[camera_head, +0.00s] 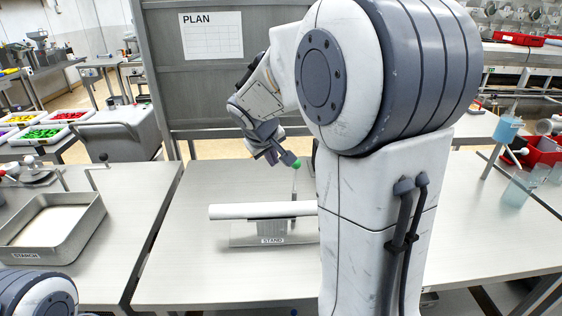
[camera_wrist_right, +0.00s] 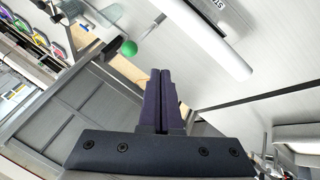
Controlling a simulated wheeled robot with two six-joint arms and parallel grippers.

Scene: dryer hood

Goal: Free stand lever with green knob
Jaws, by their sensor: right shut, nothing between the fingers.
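The stand (camera_head: 245,240), labelled STAND, sits on the middle table with a long white cylinder (camera_head: 235,211) lying across it. A thin lever (camera_head: 295,183) rises behind the cylinder and ends in a green knob (camera_head: 297,165). My right gripper (camera_head: 289,158) is shut and empty, with its fingertips close to the knob in the head view. In the right wrist view the shut fingers (camera_wrist_right: 162,76) point up the picture, and the green knob (camera_wrist_right: 129,48) is up and left of them, apart in the picture. Contact cannot be told from the head view. My left gripper is out of view.
A metal tray labelled STARCH (camera_head: 85,232) stands on the left table. A grey panel with a PLAN sheet (camera_head: 212,37) rises behind the middle table. My right arm hides the table's right part. A blue bottle (camera_head: 508,128) and red bin (camera_head: 541,150) are at right.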

